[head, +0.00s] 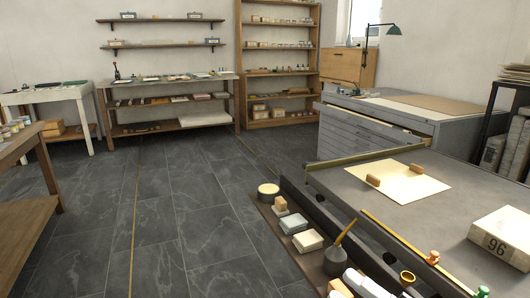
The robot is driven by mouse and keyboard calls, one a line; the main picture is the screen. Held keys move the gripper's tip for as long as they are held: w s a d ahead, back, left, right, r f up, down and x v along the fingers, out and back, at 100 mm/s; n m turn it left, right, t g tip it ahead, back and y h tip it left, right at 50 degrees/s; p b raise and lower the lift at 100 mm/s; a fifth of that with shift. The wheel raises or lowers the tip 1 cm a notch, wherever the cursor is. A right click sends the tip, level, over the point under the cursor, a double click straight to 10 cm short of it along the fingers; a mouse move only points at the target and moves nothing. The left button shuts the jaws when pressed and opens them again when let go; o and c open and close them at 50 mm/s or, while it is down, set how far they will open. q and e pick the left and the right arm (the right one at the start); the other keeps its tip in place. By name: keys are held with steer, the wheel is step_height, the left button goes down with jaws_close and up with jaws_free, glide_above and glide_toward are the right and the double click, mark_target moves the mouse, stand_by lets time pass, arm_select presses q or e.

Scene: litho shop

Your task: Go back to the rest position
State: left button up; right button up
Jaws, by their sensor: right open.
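My left gripper is not in view.
On the shelf stand a round tin (268,190), pale blocks (308,240) and a dark pot with a brush (335,260). The bed carries a cream sheet (400,182) and a stone marked 96 (503,238). Tiled floor (165,220) on the left is clear.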

steer(key=s+d+f+m+t+h, duration=0.1)
steer(key=d+f+m+h, duration=0.1)
steer(key=f+m+h, duration=0.5)
steer(key=s+d+f+m+t+h, duration=0.1)
steer(key=d+f+m+t+h, duration=0.2)
steer(key=f+m, duration=0.45)
steer(key=s+f+m+g+h, duration=0.4)
steer(key=s+f+m+g, duration=0.4)
steer(key=f, duration=0.3)
arm_select(q)
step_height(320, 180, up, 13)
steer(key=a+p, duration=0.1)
steer(key=p, duration=1.5)
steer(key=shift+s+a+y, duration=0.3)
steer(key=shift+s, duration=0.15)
arm_select(e)
steer(key=s+d+r, duration=0.1)
steer(key=s+r, duration=0.2)
steer(key=r, duration=0.9)
steer(key=shift+d+r+t, duration=0.2)
steer(key=shift+r+t, duration=0.1)
steer(key=shift+r, duration=0.05)
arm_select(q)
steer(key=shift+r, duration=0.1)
arm_select(e)
steer(key=shift+s+m, duration=0.1)
steer(key=shift+m, duration=0.15)
